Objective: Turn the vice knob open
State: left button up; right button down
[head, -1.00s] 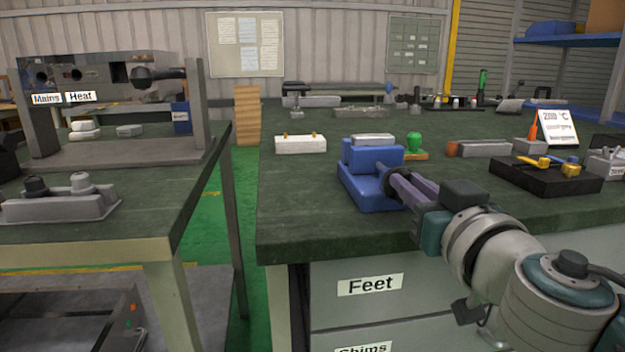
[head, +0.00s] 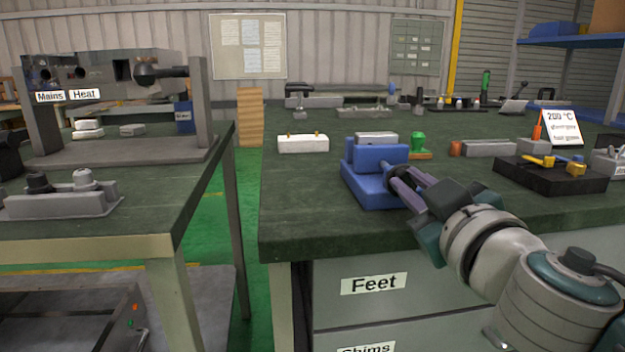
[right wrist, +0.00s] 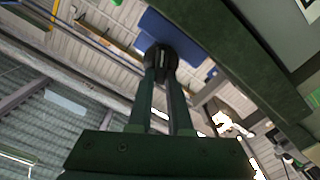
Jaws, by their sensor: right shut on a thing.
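The blue vice (head: 374,190) stands near the front edge of the green bench, with a pale grey block (head: 376,138) at the top of its jaws. Its dark round knob (head: 389,171) faces my right arm and is partly hidden by the fingers. My right gripper (head: 395,178) is shut on the knob, with its two long fingers reaching in from the lower right. In the right wrist view the fingers close around the black knob (right wrist: 161,56), with the blue vice (right wrist: 172,36) behind it. My left gripper is out of view.
A white block (head: 303,143) lies left of the vice. A green-knobbed stamp (head: 418,146) stands close behind it on the right. A black tray (head: 550,176) with yellow parts is further right. The bench front left of the vice is clear.

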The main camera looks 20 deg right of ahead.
jog(key=n, duration=0.3)
jog(key=shift+a+f+n, duration=0.1)
jog(key=shift+n, duration=0.3)
jog(key=n, duration=0.3)
jog(key=shift+a+f, duration=0.1)
jog(key=shift+f, duration=0.05)
jog(key=n, duration=0.4)
jog(key=shift+f, duration=0.2)
jog(key=n, duration=0.4)
jog(key=shift+f+n+p, duration=0.2)
jog(key=shift+n+p, duration=0.15)
jog(key=shift+n, duration=0.05)
jog(key=n, duration=0.3)
jog(key=shift+f+n+p, duration=0.15)
jog(key=shift+n+p, duration=0.15)
jog(key=n, duration=0.3)
jog(key=shift+d+f+n+p, duration=0.1)
jog(key=shift+d+n+p, duration=0.1)
jog(key=shift+n+p, duration=0.15)
jog(key=n, duration=0.1)
jog(key=n+p, duration=0.1)
jog(key=n, duration=0.3)
jog(key=shift+d+f+n+p, duration=0.1)
jog(key=shift+d+n+p, duration=0.15)
jog(key=shift+p, duration=0.1)
jog(key=shift+s+n, duration=0.1)
jog(key=shift+n, duration=0.6)
